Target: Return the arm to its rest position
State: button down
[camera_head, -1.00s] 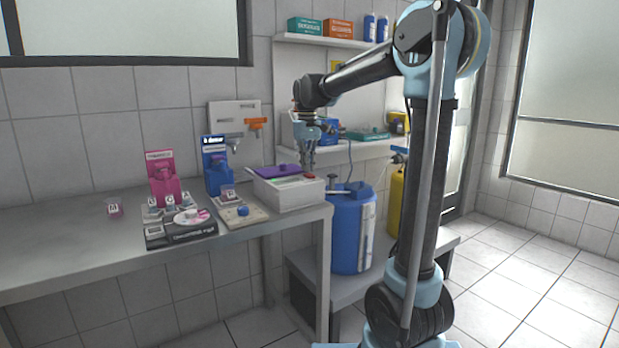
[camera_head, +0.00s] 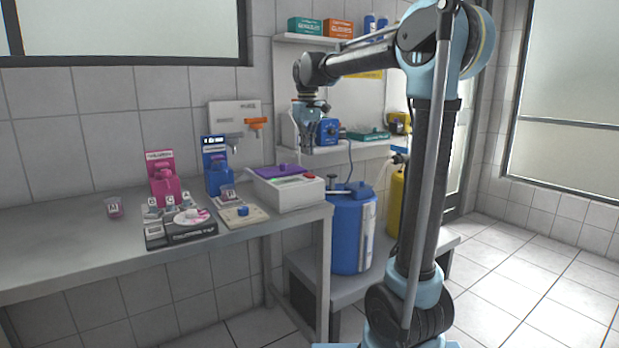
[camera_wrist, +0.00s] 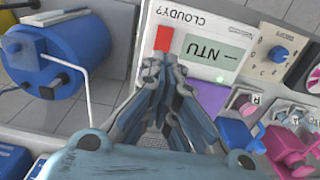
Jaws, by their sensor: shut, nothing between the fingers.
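My gripper (camera_head: 308,148) hangs pointing down at the end of my raised arm, in front of the shelf and above the right end of the bench. Its fingers are together and empty. In the wrist view my gripper (camera_wrist: 161,62) shows from above with the fingertips closed, over the edge of a white meter box. This white box (camera_head: 290,193) has a purple lid on its back part and stands at the bench's right end. In the wrist view the meter box (camera_wrist: 200,18) shows an "NTU" display and a red button. The gripper appears apart from it.
A blue drum (camera_head: 352,235) stands on a low bench right of the grey bench (camera_head: 60,262). The lower shelf (camera_head: 345,152) behind my gripper holds a blue device (camera_head: 328,132). Pink (camera_head: 163,185) and blue (camera_head: 218,175) dispensers and a small cup (camera_head: 114,207) stand on the bench.

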jog(key=s+d+f+m+t, duration=0.1)
jog(key=s+d+f+m, duration=0.1)
jog(key=s+d+f, duration=0.85)
jog(key=s+d+f+m+t, duration=0.1)
jog(key=s+d+f+m, duration=0.2)
jog(key=s+d+f, duration=0.75)
jog(key=s+f+m, duration=0.1)
jog(key=s+f, duration=0.6)
jog(key=s, duration=0.3)
jog(key=shift+s+d+f+m, duration=0.3)
jog(key=shift+s+f, duration=0.05)
jog(key=shift+s, duration=0.05)
jog(key=shift+r, duration=0.1)
